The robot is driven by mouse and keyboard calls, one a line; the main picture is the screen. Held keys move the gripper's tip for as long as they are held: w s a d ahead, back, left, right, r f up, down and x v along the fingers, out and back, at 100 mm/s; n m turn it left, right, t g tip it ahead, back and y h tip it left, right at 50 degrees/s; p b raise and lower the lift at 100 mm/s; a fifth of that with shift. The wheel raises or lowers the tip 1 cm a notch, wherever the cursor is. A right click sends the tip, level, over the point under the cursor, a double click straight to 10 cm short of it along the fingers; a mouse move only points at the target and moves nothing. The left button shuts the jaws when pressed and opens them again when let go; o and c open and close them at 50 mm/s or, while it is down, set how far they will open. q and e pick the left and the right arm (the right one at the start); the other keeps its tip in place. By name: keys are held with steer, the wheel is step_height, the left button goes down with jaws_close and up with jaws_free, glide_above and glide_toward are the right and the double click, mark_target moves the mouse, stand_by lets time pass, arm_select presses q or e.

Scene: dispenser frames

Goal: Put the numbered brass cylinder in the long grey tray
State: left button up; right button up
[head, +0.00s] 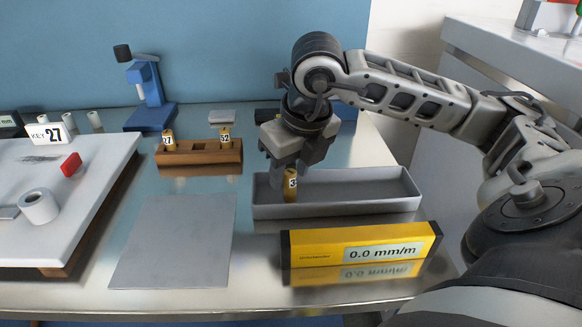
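A brass cylinder (290,187) with a white label starting with 3 stands upright at the left part of the long grey tray (375,201). My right gripper (289,168) points down over that tray and is shut on the cylinder's top. I cannot tell whether the cylinder's base touches the tray floor. Two more brass cylinders stand in a brown wooden rack (200,158): one marked 27 (168,140) at its left end and one marked 52 (225,138) at its right end. A white card (46,134) reads KEY 27. My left gripper is out of view.
A yellow level (310,250) reading 0.0 mm/m lies in front of the tray. A flat grey plate (175,245) lies at centre left. A white slab (95,165) with a tape roll (39,207) fills the left. A blue stand (150,95) is behind.

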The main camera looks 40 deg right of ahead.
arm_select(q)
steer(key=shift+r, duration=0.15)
arm_select(e)
steer(key=shift+r, duration=0.15)
steer(key=shift+r, duration=0.3)
arm_select(q)
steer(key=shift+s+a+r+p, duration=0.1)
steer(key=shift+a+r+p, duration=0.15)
steer(key=shift+p, duration=0.95)
arm_select(e)
steer(key=v, duration=1.1)
steer(key=shift+r, duration=0.2)
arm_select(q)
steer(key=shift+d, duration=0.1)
arm_select(e)
steer(key=shift+s, duration=0.1)
